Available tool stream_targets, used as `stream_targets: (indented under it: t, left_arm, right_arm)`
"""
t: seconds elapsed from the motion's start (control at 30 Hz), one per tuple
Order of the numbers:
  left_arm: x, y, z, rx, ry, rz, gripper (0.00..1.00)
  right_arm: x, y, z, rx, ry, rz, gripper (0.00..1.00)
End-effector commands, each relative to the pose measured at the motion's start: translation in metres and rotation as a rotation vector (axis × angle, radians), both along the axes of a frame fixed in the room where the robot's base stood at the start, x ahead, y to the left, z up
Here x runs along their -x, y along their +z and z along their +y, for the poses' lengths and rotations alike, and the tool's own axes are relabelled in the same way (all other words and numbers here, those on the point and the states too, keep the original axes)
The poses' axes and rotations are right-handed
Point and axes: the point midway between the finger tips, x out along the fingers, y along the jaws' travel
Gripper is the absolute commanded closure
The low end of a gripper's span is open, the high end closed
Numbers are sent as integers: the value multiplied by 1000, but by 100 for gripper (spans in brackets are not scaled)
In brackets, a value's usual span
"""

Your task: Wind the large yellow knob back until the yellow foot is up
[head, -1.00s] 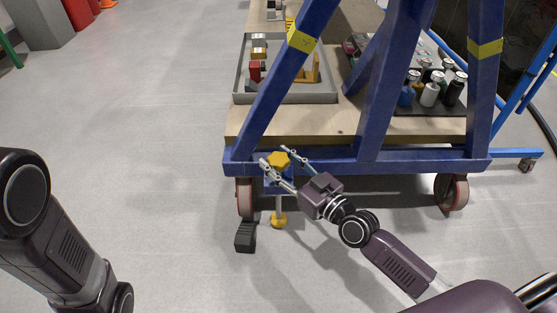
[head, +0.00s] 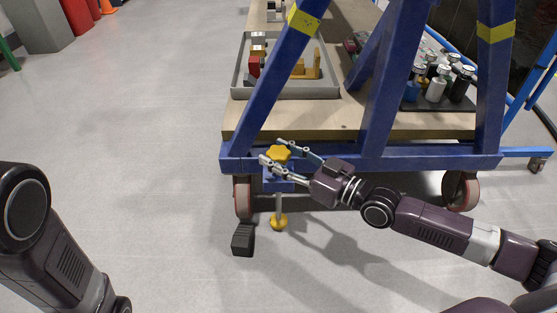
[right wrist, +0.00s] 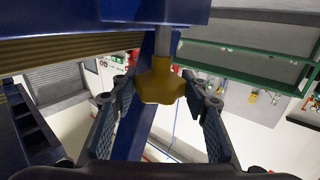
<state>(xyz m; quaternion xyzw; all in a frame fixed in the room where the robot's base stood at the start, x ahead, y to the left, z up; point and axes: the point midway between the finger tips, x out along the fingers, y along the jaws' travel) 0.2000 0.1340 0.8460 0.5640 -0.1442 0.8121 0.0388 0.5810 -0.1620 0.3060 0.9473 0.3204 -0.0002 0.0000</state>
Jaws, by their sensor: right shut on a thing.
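The large yellow knob (head: 279,154) is lobed and sits on top of a screw at the near left corner of the blue frame. My right gripper (head: 271,151) reaches in from the right and is shut on the knob, one finger on each side. In the right wrist view the knob (right wrist: 161,84) shows between the two fingers, with its grey shaft behind. The yellow foot (head: 279,222) is at the lower end of the screw, close to the floor; I cannot tell whether it touches. My left gripper is out of view.
The blue frame (head: 400,161) carries a wooden deck with a grey tray (head: 285,94) and several bottles. The floor to the left is clear.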

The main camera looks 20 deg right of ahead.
Motion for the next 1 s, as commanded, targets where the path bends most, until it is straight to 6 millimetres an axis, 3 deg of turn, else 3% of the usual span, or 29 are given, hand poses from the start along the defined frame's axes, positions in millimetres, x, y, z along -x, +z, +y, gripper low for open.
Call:
stream_targets:
  t: [0.27,1.0]
  left_arm:
    - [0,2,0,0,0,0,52]
    - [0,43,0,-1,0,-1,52]
  right_arm:
    - [-2,3,-3,9,90,-5,82]
    - [-2,3,-1,4,379,-1,83]
